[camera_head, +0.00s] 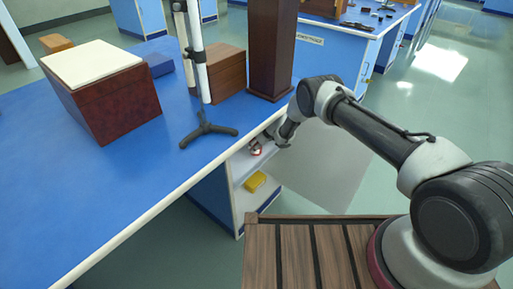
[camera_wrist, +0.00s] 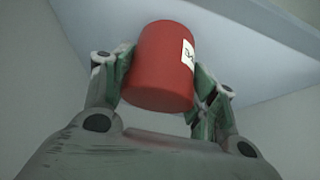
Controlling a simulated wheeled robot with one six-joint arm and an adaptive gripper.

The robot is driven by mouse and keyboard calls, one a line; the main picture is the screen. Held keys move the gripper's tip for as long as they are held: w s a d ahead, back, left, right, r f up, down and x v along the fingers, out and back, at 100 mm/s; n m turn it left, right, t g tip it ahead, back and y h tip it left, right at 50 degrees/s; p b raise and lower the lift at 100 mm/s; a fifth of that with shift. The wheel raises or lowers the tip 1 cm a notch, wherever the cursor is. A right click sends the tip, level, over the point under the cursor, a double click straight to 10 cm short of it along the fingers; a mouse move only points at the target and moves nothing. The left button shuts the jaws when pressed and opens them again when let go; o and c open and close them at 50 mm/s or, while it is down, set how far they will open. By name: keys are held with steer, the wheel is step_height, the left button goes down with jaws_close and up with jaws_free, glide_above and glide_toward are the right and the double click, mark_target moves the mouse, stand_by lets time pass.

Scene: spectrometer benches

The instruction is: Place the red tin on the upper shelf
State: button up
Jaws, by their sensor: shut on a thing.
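The red tin (camera_wrist: 162,66) is a small red cylinder with a white label on its side. My gripper (camera_wrist: 160,88) is shut on it, with one finger on each side, in the wrist view. In the head view my gripper (camera_head: 267,139) reaches to the open shelves at the bench end. A small red and white patch there, apparently the tin (camera_head: 255,147), shows at the upper shelf (camera_head: 243,164). A pale board (camera_wrist: 225,38) lies behind the tin in the wrist view. I cannot tell whether the tin touches it.
A yellow object (camera_head: 255,181) lies on the shelf below. The blue bench top (camera_head: 120,180) carries a reddish-brown box (camera_head: 115,103), a stand with a dark tripod foot (camera_head: 207,130), a brown box (camera_head: 226,75) and a tall dark wooden column (camera_head: 271,50) near my arm.

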steer(key=shift+f, duration=0.75)
steer(key=o, duration=1.1)
steer(key=shift+f, duration=0.15)
steer(key=shift+s+d+r, duration=0.1)
steer(key=shift+r, duration=0.3)
steer(key=v, duration=0.2)
steer(key=shift+s+d+r, duration=0.1)
steer(key=shift+d+r, duration=0.05)
steer(key=shift+r, duration=0.2)
steer(key=s+d, duration=0.7)
steer(key=d, duration=0.2)
steer(key=shift+s+d+f, duration=0.15)
steer(key=shift+d+f, duration=0.05)
steer(key=shift+d, duration=0.05)
